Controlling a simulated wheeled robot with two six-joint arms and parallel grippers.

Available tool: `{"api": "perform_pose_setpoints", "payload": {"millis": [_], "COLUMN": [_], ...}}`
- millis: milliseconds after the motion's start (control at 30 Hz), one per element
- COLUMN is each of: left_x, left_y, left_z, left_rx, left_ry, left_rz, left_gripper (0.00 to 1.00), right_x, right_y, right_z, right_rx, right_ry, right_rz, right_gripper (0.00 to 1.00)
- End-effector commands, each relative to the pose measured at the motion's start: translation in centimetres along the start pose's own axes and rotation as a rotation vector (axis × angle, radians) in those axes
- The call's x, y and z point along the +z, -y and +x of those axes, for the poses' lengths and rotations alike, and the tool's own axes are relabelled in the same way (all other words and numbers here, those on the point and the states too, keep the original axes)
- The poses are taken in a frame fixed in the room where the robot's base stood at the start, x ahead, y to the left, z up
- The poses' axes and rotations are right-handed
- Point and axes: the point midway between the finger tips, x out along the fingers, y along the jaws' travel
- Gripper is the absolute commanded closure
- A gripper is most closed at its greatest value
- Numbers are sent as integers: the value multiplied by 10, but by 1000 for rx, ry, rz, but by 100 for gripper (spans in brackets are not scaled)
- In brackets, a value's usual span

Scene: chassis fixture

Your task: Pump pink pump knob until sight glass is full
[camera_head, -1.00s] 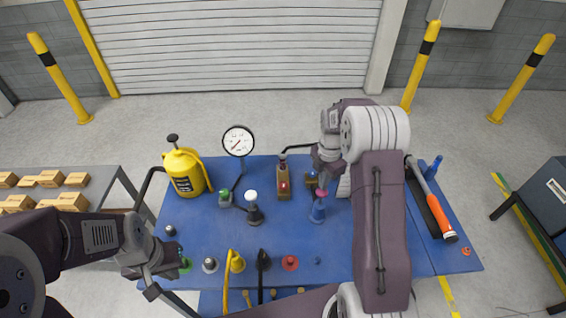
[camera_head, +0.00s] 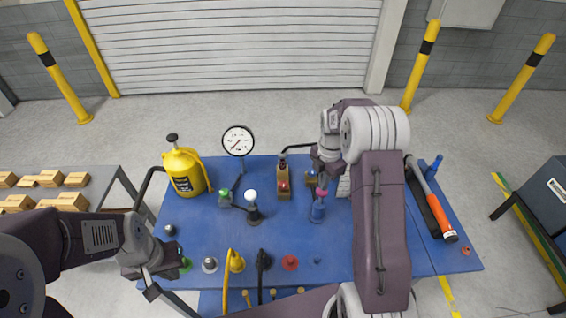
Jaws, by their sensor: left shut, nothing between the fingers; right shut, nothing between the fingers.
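The pink pump knob (camera_head: 321,192) tops a blue pump body (camera_head: 318,210) right of centre on the blue table. My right gripper (camera_head: 322,182) is shut and points down directly above the knob, close to or touching it; I cannot tell which. A brown block with a red spot (camera_head: 284,183), possibly the sight glass, stands left of the pump; its fill level is too small to read. My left gripper (camera_head: 150,291) is shut and empty at the table's front left, near a green knob (camera_head: 185,264).
A yellow canister (camera_head: 184,172), a round gauge (camera_head: 238,140) and a white-topped knob (camera_head: 252,196) stand on the left half. Several knobs and a yellow lever (camera_head: 229,275) line the front.

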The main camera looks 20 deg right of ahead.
Motion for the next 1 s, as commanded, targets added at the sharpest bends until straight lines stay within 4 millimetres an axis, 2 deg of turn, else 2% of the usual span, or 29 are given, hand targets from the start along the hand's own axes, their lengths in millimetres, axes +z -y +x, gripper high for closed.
{"api": "perform_pose_setpoints", "payload": {"millis": [233,467,700,867,1000], "left_x": [1,1,2,1,-1], "left_y": [0,0,0,0,0], "left_z": [11,10,22,11,-5], "left_rx": [0,0,0,0,0], "left_ry": [0,0,0,0,0], "left_rz": [0,0,0,0,0], "left_gripper": [100,100,100,100,100], "right_x": [0,0,0,0,0], "right_y": [0,0,1,0,0], "right_z": [18,17,36,25,6], "right_rx": [-1,0,-3,-2,-1], "right_ry": [0,0,-2,-1,-1], "right_rz": [0,0,0,0,0], "right_gripper": [100,100,100,100,100]}}
